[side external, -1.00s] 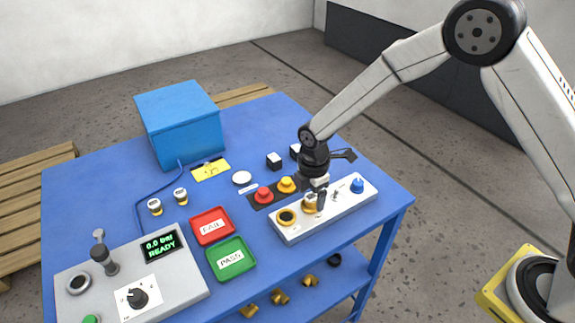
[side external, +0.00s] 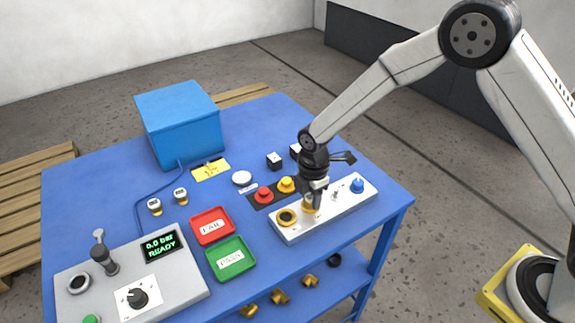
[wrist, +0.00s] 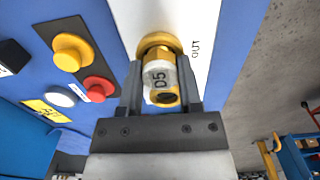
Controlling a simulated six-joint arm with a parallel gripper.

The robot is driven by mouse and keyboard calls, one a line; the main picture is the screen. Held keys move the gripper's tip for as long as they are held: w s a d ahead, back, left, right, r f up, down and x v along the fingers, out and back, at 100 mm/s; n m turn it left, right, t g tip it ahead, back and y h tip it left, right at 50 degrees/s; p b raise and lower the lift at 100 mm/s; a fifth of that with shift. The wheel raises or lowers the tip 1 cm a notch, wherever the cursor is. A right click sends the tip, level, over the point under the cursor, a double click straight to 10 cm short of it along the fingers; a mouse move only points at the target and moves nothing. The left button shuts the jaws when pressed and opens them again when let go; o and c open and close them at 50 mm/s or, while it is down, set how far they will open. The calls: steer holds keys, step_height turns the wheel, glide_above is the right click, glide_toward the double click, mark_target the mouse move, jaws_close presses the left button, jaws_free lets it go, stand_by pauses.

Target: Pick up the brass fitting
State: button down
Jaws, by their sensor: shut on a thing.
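The brass fitting (wrist: 160,70) is gold-coloured with a white band bearing dark characters, and it fills the space between my fingers in the wrist view. In the side view the brass fitting (side external: 306,207) is partly hidden by my gripper (side external: 312,201). My gripper (wrist: 161,84) is shut on the fitting, one finger on each side. The fitting is at the middle of a white block (side external: 333,211); I cannot tell whether it is clear of its seat.
Red (side external: 264,195) and yellow (side external: 286,185) buttons stand close behind the block. A red FAIL tray (side external: 194,238) and green PASS tray (side external: 246,244) lie to the left. A control panel (side external: 180,291) and blue box (side external: 190,135) stand farther left. The table's right front corner is bare.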

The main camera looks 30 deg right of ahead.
steer(key=shift+r, duration=0.15)
steer(key=shift+r, duration=0.8)
steer(key=s+d+r, duration=0.3)
steer(key=s+r, duration=0.8)
steer(key=s, duration=0.2)
steer(key=shift+s, duration=0.35)
steer(key=shift+r, duration=0.1)
